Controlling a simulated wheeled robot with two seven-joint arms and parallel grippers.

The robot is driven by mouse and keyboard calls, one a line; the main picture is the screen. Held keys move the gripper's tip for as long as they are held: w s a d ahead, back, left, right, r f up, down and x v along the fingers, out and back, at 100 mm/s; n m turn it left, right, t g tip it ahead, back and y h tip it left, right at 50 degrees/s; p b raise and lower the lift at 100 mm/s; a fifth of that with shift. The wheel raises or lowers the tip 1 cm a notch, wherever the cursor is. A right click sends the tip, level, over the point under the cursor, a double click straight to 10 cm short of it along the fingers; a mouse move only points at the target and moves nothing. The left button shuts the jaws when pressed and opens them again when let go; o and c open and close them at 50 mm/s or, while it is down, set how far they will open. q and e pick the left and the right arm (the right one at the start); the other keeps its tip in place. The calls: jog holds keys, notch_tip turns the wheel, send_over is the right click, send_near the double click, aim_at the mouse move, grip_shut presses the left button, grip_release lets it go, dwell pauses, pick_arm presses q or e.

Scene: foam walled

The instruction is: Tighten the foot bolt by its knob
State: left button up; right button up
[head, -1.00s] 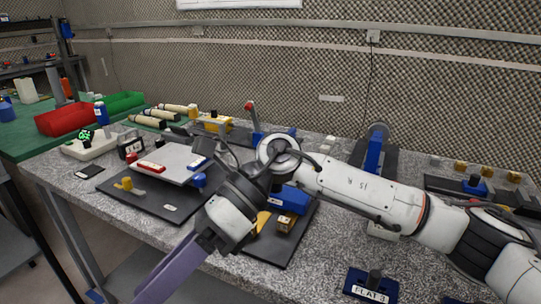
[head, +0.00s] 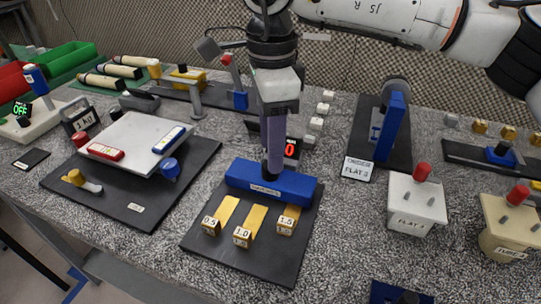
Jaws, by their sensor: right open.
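A white tilted plate (head: 138,140) stands on a black base (head: 150,192) at the left. A blue round knob (head: 170,168) sits at the plate's front right corner and a red knob (head: 80,140) at its left corner. A yellow knob (head: 75,177) on a pale tab lies on the base's left part. I cannot tell which of these is the foot bolt's knob. My right gripper (head: 274,172) points down, open and seen edge-on, with its purple fingers in front of a red-digit display, above or behind a blue block. It is well to the right of the knobs. My left gripper is not in view.
The blue block (head: 262,182) sits on a black board (head: 255,262) with brass pieces marked 0.5, 1.0 and 1.5. A blue upright fixture (head: 390,125) and white box (head: 415,205) stand at the right. Several cream cylinders (head: 115,71) lie at the back left.

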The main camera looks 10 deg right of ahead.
jog(key=shift+f, duration=1.75)
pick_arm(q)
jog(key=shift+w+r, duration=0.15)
pick_arm(e)
jog(key=c, duration=1)
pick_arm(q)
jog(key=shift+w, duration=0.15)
pick_arm(e)
jog(key=shift+c, duration=0.2)
